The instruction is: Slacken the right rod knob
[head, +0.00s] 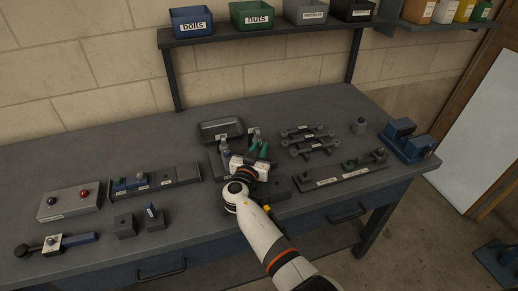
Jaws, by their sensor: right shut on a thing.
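My right gripper (259,146) reaches over the middle of the bench from the front, its white body over a dark grey fixture (215,166). Its green-tipped fingers are shut on a small part at the fixture's right side, which looks like the right rod knob. The fingers and wrist hide most of that part. A similar grey-blue knob (225,144) stands upright on the fixture's left side, apart from the gripper. The gripper's body hides the fixture's front right. My left gripper is not in view.
A dark tray (221,130) lies behind the fixture. Several dark linkage arms (308,140) and a long labelled rail (340,177) lie to the right, with a blue vise (408,141) beyond. A button box (69,202) and small blocks (124,226) stand left. The back left bench is clear.

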